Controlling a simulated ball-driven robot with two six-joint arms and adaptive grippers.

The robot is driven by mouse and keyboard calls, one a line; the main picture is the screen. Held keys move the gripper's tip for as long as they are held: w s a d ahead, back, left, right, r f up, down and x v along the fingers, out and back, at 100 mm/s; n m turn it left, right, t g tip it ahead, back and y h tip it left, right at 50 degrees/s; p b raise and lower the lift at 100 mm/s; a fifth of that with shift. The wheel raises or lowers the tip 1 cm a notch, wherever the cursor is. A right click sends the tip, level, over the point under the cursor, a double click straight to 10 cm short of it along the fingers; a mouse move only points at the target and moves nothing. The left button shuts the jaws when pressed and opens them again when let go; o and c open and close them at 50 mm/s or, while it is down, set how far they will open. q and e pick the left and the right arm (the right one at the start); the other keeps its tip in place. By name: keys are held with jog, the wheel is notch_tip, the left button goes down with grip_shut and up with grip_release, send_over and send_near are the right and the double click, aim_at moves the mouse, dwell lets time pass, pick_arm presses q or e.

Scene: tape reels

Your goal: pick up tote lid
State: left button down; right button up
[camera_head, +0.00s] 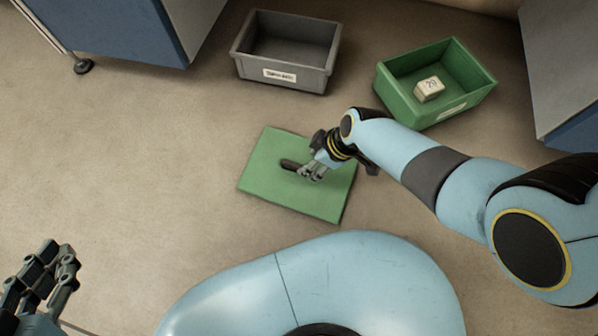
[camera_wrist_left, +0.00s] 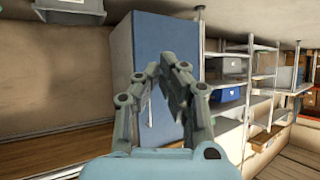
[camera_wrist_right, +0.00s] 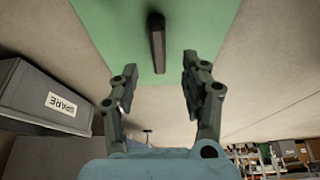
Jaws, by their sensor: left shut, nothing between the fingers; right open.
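The tote lid (camera_head: 265,165) is a flat green panel lying on the floor in the head view. It has a dark bar handle (camera_head: 289,164) near its middle. My right gripper (camera_head: 311,174) is over the lid, close beside the handle. In the right wrist view the lid (camera_wrist_right: 105,25) fills the top, and the handle (camera_wrist_right: 157,42) points between the open fingers of my right gripper (camera_wrist_right: 158,85); I see nothing held. My left gripper (camera_head: 45,275) is at the lower left, away from the lid. It is shut and empty, and shows in the left wrist view (camera_wrist_left: 172,75).
A grey tote (camera_head: 286,82) with a label stands behind the lid. A green tote (camera_head: 395,101) holding a small labelled box (camera_head: 430,90) stands to its right. Blue-sided cabinets (camera_head: 120,30) stand at the back left and far right. The floor left of the lid is clear.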

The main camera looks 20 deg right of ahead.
jog(key=shift+a+f+b, duration=0.15)
jog(key=shift+f+b, duration=0.15)
jog(key=shift+f, duration=0.35)
jog(key=shift+w+f, duration=0.1)
jog(key=shift+w, duration=0.05)
pick_arm(q)
jog(key=w+d+r+m+t+h+b, duration=0.1)
jog(key=w+r+t, duration=0.3)
jog(key=r, duration=0.3)
jog(key=w+d+r+t+h+b, duration=0.1)
jog(key=w+r+t, duration=0.3)
jog(key=r, duration=0.3)
pick_arm(e)
jog(key=x, duration=0.2)
jog(key=shift+w+a+f, duration=0.1)
jog(key=shift+w+a, duration=0.15)
jog(key=shift+b+x, duration=0.75)
jog(key=shift+b, duration=0.05)
pick_arm(q)
notch_tip(320, 180, up, 14)
jog(key=d+m+t+h, duration=0.1)
jog(key=m+t+h, duration=0.2)
jog(key=t, duration=0.3)
jog(key=shift+d+m+h+b, duration=0.25)
jog(key=shift+h+b, duration=0.2)
jog(key=shift+h, duration=0.35)
pick_arm(e)
jog(key=shift+w+a+f, duration=0.25)
jog(key=shift+w+f, duration=0.05)
jog(key=shift+f, duration=0.2)
